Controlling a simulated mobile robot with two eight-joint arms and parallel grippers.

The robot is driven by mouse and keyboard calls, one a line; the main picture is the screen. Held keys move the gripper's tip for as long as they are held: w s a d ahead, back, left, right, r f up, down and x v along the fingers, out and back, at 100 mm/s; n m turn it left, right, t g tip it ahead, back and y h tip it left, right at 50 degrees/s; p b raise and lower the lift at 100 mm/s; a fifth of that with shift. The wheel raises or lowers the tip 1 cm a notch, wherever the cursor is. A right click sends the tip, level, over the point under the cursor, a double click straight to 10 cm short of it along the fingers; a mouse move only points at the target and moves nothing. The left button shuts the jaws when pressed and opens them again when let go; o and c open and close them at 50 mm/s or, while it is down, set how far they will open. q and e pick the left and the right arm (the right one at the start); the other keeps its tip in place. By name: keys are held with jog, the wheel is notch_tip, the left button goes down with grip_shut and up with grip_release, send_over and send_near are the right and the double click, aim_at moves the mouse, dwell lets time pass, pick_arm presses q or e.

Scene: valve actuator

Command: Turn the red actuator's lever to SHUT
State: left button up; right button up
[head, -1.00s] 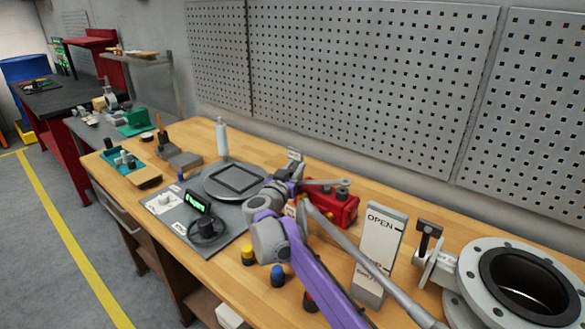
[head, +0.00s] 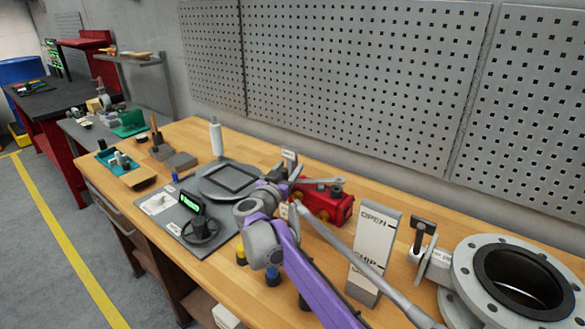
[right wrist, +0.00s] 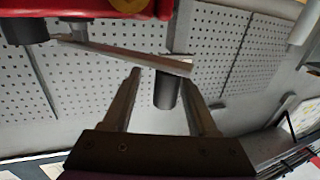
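The red actuator (head: 336,207) stands on the wooden bench at the back, right of my right gripper. Its grey lever (head: 322,181) lies across its top and points left toward the gripper. In the right wrist view the red body (right wrist: 75,8) is at the top edge and the lever (right wrist: 125,56) slants below it. A dark cylinder (right wrist: 167,93) shows near the lever's end, between my fingers in the picture. My right gripper (right wrist: 166,90) is open; its fingers stand apart, and contact cannot be told. My left gripper is out of view.
A plate marked OPEN (head: 375,245) stands to the right, with a flanged pipe (head: 470,285) beyond it. A white bottle (head: 217,140) stands behind.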

jog(key=s+a+b, duration=0.1)
jog(key=s+a, duration=0.6)
jog(key=shift+s, duration=0.35)
dwell(0.6)
dwell(0.4)
jog(key=v, duration=1)
jog(key=shift+s, duration=0.35)
